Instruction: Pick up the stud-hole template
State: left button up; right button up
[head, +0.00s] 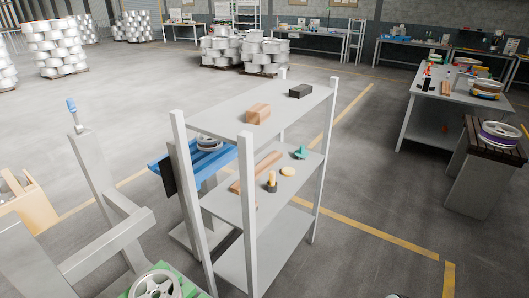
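I cannot pick out the stud-hole template for certain at this size. A grey shelf rack (219,207) stands in the middle of the head view. Its middle shelf holds a flat round yellow disc (287,171), a small teal item (299,152), a dark item with an orange top (271,182) and a long brown bar (245,178). Its top shelf holds a brown block (257,114) and a black block (300,91). Neither of my grippers shows clearly.
A blue stand (168,160) with a wheel is behind the rack. A grey workbench (425,100) with tools and a dark-topped stand (470,165) with a wheel are at right. A grey frame (92,160) stands at left. Open floor (370,190) lies right of the rack.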

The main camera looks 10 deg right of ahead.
aim_at(303, 153)
jog(key=i+l+u, duration=0.1)
jog(key=u, duration=0.25)
jog(key=l+u, duration=0.1)
jog(key=u, duration=0.3)
jog(key=i+l+u, duration=0.1)
jog(key=u, duration=0.25)
jog(key=i+l, duration=0.1)
jog(key=l, duration=0.35)
jog(key=i+l, duration=0.1)
jog(key=l, duration=0.4)
jog(key=i+l, duration=0.1)
jog(key=l, duration=0.35)
jog(key=i+l, duration=0.1)
jog(key=l, duration=0.4)
jog(key=i+l, duration=0.1)
jog(key=l, duration=0.35)
jog(key=i+l, duration=0.1)
jog(key=l, duration=0.4)
jog(key=i+l, duration=0.1)
jog(key=l, duration=0.35)
